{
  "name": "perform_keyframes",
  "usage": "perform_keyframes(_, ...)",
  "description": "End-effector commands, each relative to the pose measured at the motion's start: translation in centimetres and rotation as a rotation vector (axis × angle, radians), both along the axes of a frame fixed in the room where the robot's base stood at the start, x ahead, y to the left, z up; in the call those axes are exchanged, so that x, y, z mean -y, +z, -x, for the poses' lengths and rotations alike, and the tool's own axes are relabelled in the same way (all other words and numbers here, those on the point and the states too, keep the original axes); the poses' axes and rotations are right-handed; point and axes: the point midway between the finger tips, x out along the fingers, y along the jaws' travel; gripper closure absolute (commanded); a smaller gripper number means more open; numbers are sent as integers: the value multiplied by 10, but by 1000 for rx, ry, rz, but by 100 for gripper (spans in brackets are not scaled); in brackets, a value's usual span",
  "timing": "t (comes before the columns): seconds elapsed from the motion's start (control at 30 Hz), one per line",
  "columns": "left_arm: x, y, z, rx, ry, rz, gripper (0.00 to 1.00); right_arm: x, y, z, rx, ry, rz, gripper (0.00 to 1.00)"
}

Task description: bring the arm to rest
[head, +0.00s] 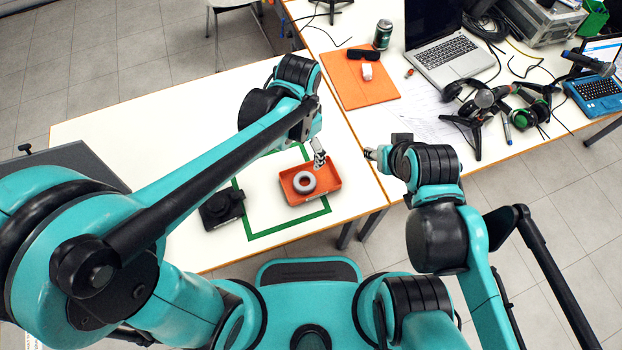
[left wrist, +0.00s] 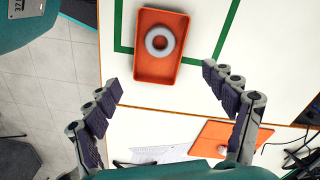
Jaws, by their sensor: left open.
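A black camera-like object (head: 222,207) sits left of the tray. An orange mat (head: 360,93), a can (head: 383,34), a laptop (head: 447,50) and black headsets (head: 478,110) crowd the back right. The white table's left part (head: 130,120) is clear.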

Motion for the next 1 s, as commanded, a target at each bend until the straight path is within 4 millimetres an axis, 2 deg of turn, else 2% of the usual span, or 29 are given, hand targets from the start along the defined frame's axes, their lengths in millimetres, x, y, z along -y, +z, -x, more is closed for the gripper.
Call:
perform_keyframes(0.1, 0, 15, 0, 0, 0, 0, 16, 0, 0, 0, 0, 0, 0, 58)
perform_keyframes(0.2, 0, 21, 0, 0, 0, 0, 16, 0, 0, 0, 0, 0, 0, 58)
perform_keyframes(0.77, -2, 24, 0, 3, 5, 2, 16, 0, 0, 0, 0, 0, 0, 58)
perform_keyframes(0.87, -13, 29, 1, 30, 48, 14, 16, 0, 0, 0, 0, 0, 0, 58)
perform_keyframes(1.0, -50, 43, 8, 129, 206, 59, 16, 0, 0, 0, 0, 0, 0, 58)
